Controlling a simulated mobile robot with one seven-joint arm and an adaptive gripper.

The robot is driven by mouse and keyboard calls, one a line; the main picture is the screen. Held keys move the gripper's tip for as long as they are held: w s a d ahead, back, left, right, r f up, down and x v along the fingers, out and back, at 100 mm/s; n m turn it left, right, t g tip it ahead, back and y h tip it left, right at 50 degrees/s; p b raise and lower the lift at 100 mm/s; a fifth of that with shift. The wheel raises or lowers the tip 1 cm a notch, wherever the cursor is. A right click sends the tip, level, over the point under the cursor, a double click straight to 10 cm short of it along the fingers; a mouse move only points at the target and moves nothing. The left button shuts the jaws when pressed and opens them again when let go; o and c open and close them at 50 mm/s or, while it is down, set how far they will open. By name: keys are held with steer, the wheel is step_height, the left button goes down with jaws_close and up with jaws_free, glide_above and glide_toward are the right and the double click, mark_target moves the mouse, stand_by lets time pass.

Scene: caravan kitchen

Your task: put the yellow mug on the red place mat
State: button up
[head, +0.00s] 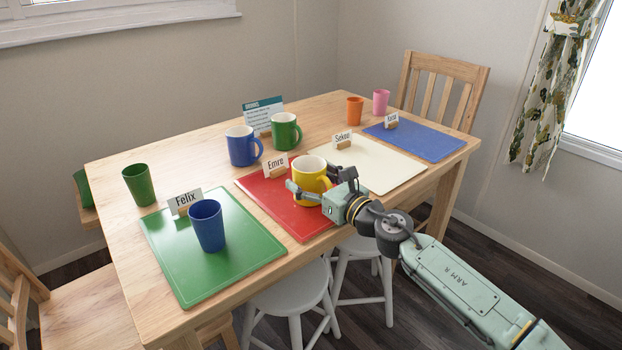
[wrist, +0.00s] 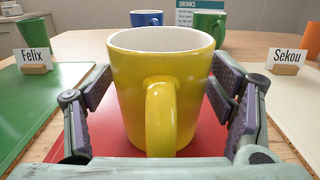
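The yellow mug (head: 309,176) is upright over the red place mat (head: 290,215); I cannot tell whether its base rests on the mat or is just above it. In the wrist view the mug (wrist: 130,75) fills the middle, its handle toward me, with the red mat (wrist: 108,133) beneath and behind. My gripper (head: 318,184) has one finger on each side of the mug; the fingers (wrist: 160,92) are very near its sides. Whether both pads press on the mug is not clear. The "Emre" card (head: 277,167) stands at the mat's far edge.
A green mat (head: 185,265) with a blue cup (head: 207,226) lies left; a cream mat (head: 385,168) lies right, then a blue mat (head: 425,140). Blue (head: 241,147) and green (head: 284,132) mugs stand behind. Stools (head: 290,288) stand under the table's near edge.

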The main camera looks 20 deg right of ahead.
steer(key=shift+o, duration=0.4)
steer(key=shift+r, duration=0.15)
steer(key=b+v, duration=0.3)
steer(key=v, duration=0.9)
